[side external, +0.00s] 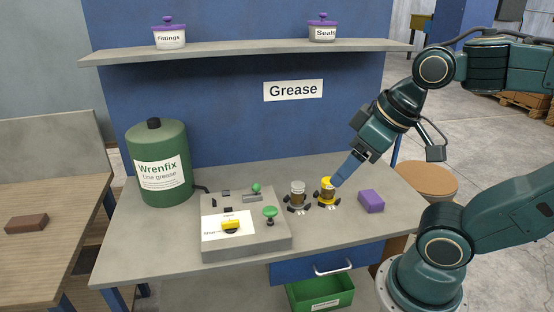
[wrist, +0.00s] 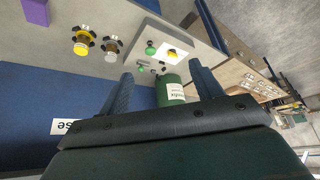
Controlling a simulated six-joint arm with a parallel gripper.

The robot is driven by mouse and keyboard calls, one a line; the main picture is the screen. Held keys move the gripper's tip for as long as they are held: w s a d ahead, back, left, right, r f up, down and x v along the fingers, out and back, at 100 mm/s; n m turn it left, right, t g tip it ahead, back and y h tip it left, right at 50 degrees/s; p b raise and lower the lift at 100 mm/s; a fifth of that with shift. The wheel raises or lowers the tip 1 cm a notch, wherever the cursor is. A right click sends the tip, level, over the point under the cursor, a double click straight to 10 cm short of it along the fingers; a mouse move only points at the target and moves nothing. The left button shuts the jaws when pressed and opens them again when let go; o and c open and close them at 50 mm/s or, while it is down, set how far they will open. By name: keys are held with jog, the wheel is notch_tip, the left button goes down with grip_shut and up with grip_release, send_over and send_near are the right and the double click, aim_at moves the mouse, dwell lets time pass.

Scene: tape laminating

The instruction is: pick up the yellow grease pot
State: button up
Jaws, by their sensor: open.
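The yellow grease pot (side external: 327,190) stands upright on the grey bench, in a dark holder with several black lugs. It also shows near the upper left of the wrist view (wrist: 82,42). A silver-grey pot (side external: 298,194) stands in a like holder just to its left; it also shows in the wrist view (wrist: 110,47). My gripper (side external: 339,182) is open, with its blue fingers tilted down close to the yellow pot's right side in the side view. In the wrist view the gripper (wrist: 162,82) has nothing between its fingers, and the yellow pot lies outside them.
A purple block (side external: 371,201) lies right of the pots. A grey control box (side external: 246,225) with green knobs and a yellow switch stands to their left. A green Wrenfix drum (side external: 160,190) stands at the back left, below a shelf (side external: 250,49).

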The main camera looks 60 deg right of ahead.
jog(key=m+g, duration=0.6)
jog(key=m, duration=0.9)
send_over(328, 190)
jog(key=d, duration=0.2)
notch_tip(328, 190, down, 14)
jog(key=shift+w, duration=0.45)
jog(key=shift+f, duration=0.1)
jog(key=shift+f, duration=4.2)
jog(key=shift+f, duration=0.15)
